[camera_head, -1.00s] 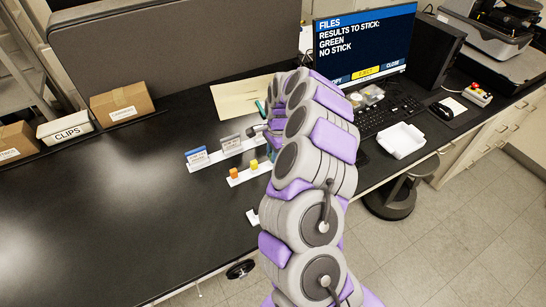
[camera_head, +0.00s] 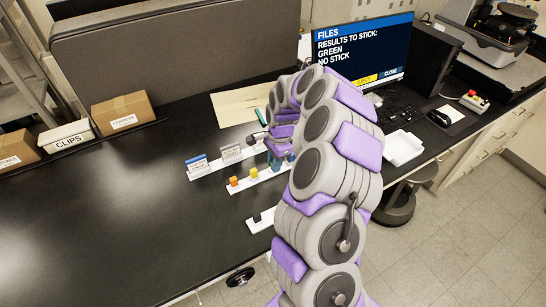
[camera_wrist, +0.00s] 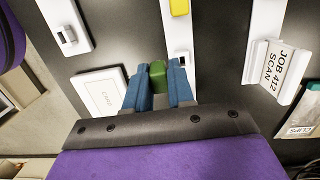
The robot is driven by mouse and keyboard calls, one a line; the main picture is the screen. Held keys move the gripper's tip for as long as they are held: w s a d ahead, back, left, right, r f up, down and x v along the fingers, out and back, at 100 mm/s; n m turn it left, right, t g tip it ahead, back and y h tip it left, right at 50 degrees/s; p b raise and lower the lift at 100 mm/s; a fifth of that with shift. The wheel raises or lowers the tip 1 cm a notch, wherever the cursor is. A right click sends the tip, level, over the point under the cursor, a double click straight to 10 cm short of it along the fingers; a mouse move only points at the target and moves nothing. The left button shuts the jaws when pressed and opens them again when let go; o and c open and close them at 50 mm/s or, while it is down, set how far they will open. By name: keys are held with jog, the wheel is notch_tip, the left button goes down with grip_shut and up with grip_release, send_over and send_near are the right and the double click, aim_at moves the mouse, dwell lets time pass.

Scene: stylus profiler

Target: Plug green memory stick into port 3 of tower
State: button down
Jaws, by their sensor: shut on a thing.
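My gripper (camera_wrist: 160,85) has blue fingers shut on the green memory stick (camera_wrist: 157,72) in the wrist view. The stick shows beside the edge of a white strip (camera_wrist: 180,38); I cannot tell whether it still touches it. A yellow stick (camera_wrist: 179,8) stands on that strip. In the head view my gripper (camera_head: 281,158) is at the strip's (camera_head: 243,185) right end; the green stick is hidden there. The orange stick (camera_head: 234,182) and yellow stick (camera_head: 253,173) stand on the strip. The black tower (camera_head: 431,58) stands right of the monitor (camera_head: 362,50); its ports are not readable.
Label stands (camera_head: 197,168) are behind the strip. A white holder (camera_head: 262,222) is near the front edge. A flat white box (camera_wrist: 100,90) lies left of the fingers. A white tray (camera_head: 403,147), keyboard and mouse (camera_head: 439,118) are right.

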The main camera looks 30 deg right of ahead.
jog(key=s+a, duration=0.1)
jog(key=s, duration=0.3)
jog(key=s+a, duration=0.1)
jog(key=s, duration=0.3)
jog(key=s+a+r+p, duration=0.1)
jog(key=s, duration=0.3)
jog(key=shift+s+a+r, duration=0.1)
jog(key=shift+a, duration=0.15)
jog(key=c, duration=1.5)
grip_release()
grip_shut()
